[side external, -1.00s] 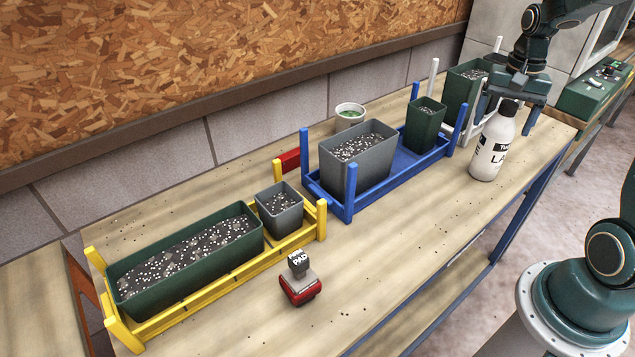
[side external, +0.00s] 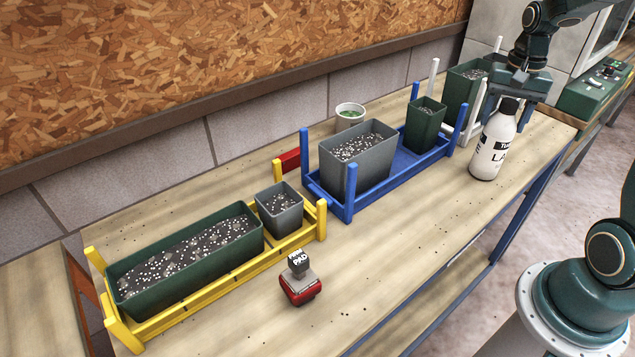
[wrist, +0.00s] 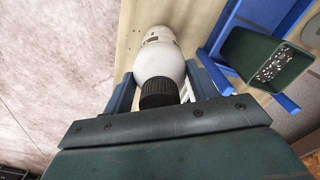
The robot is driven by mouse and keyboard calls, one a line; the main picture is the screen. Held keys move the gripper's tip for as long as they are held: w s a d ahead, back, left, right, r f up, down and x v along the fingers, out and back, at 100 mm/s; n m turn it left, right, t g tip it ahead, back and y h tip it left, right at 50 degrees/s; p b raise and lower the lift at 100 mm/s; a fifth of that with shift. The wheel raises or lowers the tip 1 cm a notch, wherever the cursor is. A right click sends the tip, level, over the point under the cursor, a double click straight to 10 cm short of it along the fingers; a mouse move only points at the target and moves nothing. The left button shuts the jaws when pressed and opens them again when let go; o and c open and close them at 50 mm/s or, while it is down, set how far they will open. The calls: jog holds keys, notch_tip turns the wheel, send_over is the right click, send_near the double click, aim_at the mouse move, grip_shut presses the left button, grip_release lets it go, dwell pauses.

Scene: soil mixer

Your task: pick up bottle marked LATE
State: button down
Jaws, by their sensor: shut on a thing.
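The white bottle (side external: 493,146) with a black cap stands upright on the bench at the right, with black lettering beginning "LA" on its label; the rest of the word is out of sight. My gripper (side external: 514,88) is above it, with its fingers down around the cap and neck, shut on the bottle. In the wrist view the bottle (wrist: 158,58) lies between the two fingers, its ribbed black cap close to the gripper body (wrist: 160,95). The bottle's base still appears to be at the bench top.
A blue rack (side external: 398,172) with grey and green soil pots stands left of the bottle. A white rack (side external: 472,122) with a green pot is close behind it. A yellow rack (side external: 213,279), a red stamp (side external: 300,285) and a small bowl (side external: 350,112) are farther left.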

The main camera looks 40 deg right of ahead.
notch_tip(320, 180, up, 20)
jog(key=shift+f, duration=0.15)
dwell(0.5)
jog(key=shift+w, duration=0.1)
dwell(0.5)
